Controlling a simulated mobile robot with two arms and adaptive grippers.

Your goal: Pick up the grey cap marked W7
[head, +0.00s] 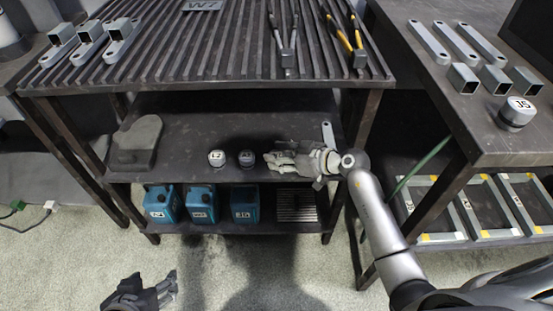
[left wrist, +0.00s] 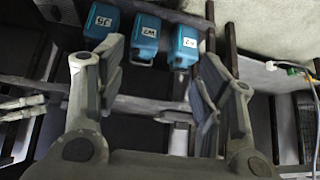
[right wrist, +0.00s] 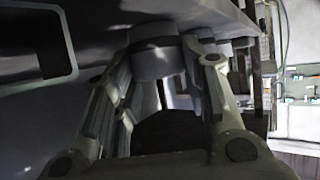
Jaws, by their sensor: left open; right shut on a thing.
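A grey cap marked L2 (head: 217,158) stands on the middle shelf. To its right stands a second cap (head: 246,158), in shadow, its mark too dark to read. My right gripper (head: 272,159) reaches in low over this shelf, just right of that cap. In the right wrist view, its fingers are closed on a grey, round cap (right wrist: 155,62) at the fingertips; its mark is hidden. I cannot tell if it is the shadowed cap. My left gripper (head: 172,285) is open and empty above the floor, in front of the shelves; its open fingers (left wrist: 158,85) show in the left wrist view.
A cap marked J5 (head: 517,112) stands on the right table. Blue containers (head: 202,205) stand on the bottom shelf. A grey, rounded block (head: 137,143) lies at the middle shelf's left. The ribbed top (head: 240,50) overhangs the shelf. Trays (head: 480,205) sit under the right table.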

